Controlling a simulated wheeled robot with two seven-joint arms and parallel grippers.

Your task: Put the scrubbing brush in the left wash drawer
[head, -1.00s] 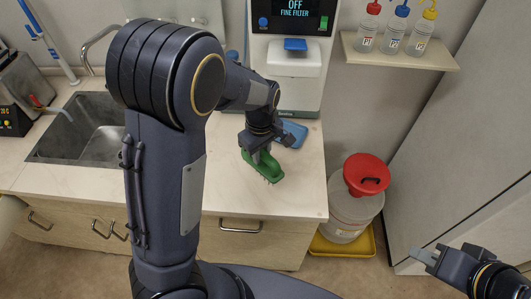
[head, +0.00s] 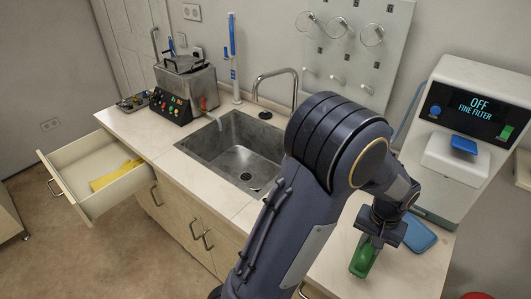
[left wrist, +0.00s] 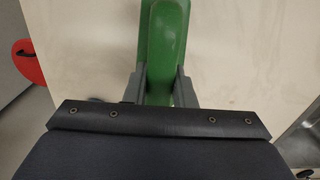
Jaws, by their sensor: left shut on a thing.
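The green scrubbing brush (head: 364,257) is at the right of the head view, in my left gripper (head: 374,238). In the left wrist view the brush (left wrist: 165,40) runs up between the two grey fingers of the gripper (left wrist: 163,88), which are shut on its handle. The brush is over the worktop; I cannot tell whether it touches it. The left wash drawer (head: 75,190) is pulled open at the far left of the head view, with a yellow cloth (head: 117,176) inside. My right gripper is out of view.
The sink (head: 225,146) with its tap lies between the drawer and the brush. A heater box with knobs (head: 185,92) stands left of the sink. A filter machine (head: 470,125) and a blue tray (head: 419,234) are at the right. The floor before the drawer is clear.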

